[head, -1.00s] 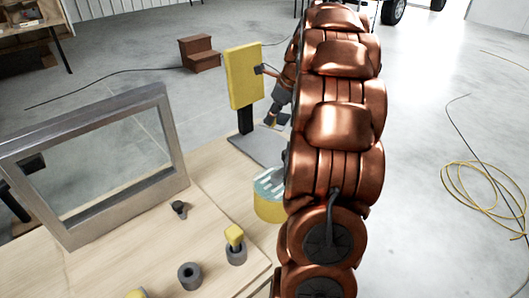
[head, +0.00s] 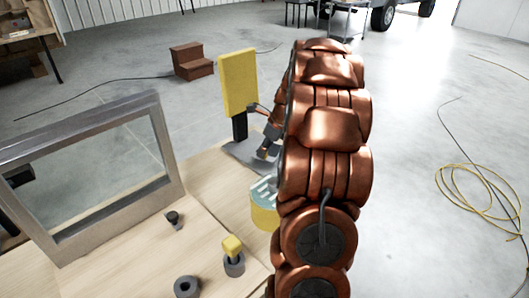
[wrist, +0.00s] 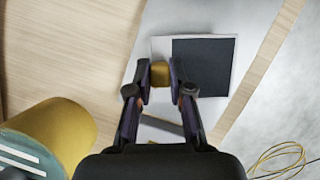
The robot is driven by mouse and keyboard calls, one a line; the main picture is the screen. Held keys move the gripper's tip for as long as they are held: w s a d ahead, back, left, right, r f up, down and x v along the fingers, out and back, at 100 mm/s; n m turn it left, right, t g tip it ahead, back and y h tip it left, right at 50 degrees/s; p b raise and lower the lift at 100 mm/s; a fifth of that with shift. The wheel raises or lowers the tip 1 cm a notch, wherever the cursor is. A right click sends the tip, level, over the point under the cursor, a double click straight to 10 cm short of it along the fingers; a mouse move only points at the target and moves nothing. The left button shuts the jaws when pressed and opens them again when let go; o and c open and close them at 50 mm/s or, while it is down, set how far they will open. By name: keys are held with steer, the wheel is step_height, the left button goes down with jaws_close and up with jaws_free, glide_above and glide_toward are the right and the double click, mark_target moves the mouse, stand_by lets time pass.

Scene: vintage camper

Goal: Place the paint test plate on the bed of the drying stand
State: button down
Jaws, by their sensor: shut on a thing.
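My gripper (wrist: 160,80) is shut on a small yellow-tan block (wrist: 160,72), which seems to be the grip of the paint test plate. A flat dark square with a pale border (wrist: 205,65) shows just beyond and right of the fingertips in the wrist view. I cannot tell whether it is the plate's face or the stand's bed, or whether there is a gap beneath it. The drying stand appears to be the grey base (head: 235,150) with a black post and upright yellow panel (head: 239,82). In the head view my gripper (head: 266,149) is low over this base; my arm hides its right side.
A yellow can with a striped pale top (head: 264,205) stands close in front of the base; it also shows in the wrist view (wrist: 62,130). A grey frame (head: 165,150) stands on the table to the left. Small round holders (head: 187,287) are in front.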

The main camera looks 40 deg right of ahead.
steer(key=shift+f, duration=0.9)
steer(key=c, duration=1.1)
jaws_free()
steer(key=shift+o, duration=0.2)
steer(key=b+v, duration=0.1)
steer(key=v, duration=1.1)
steer(key=shift+r, duration=0.1)
